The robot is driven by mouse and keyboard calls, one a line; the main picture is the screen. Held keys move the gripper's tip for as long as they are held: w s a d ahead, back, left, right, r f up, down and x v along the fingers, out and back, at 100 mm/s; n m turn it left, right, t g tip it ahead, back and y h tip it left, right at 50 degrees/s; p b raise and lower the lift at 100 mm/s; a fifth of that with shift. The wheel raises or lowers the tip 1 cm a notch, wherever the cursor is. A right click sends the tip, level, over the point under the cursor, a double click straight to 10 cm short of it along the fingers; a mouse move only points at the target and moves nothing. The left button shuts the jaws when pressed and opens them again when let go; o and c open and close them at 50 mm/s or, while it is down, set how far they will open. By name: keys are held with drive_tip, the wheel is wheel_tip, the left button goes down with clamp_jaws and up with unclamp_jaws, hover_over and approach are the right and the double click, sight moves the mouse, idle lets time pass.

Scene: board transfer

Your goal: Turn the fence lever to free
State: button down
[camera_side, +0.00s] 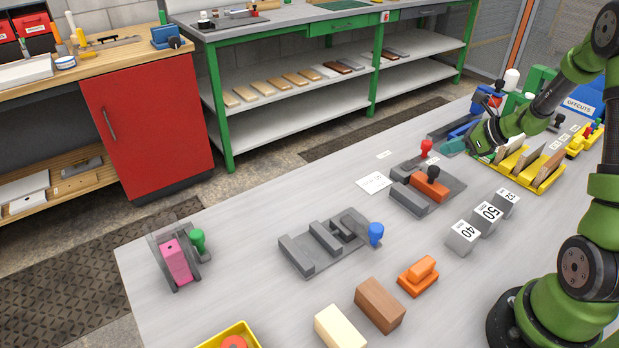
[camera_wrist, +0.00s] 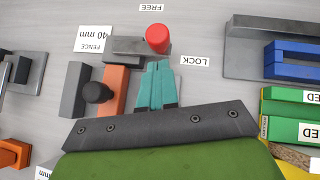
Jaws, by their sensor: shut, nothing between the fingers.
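The fence lever has a red knob (camera_side: 426,147); in the wrist view the knob (camera_wrist: 157,38) lies between the FREE label (camera_wrist: 153,7) and the LOCK label (camera_wrist: 195,60). I cannot tell which label the lever points to. The grey fence fixture (camera_side: 408,200) carries an orange block with a black knob (camera_side: 432,172). My gripper (camera_side: 453,146) is to the right of the red knob in the side view. Its teal fingers (camera_wrist: 155,68) are shut and empty, with their tips just below the red knob in the wrist view. Contact is unclear.
A white card (camera_side: 374,183) reads "FENCE 40 mm" in the wrist view. Numbered grey blocks (camera_side: 487,218) stand in front of the fixture. A yellow rack (camera_side: 540,185) of boards is at the right. A grey fixture with a blue knob (camera_side: 376,233) stands at left.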

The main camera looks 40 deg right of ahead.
drive_tip(key=shift+w+a, duration=0.15)
drive_tip(key=shift+w, duration=0.35)
drive_tip(key=shift+w+a, duration=0.15)
drive_tip(key=shift+w, duration=0.35)
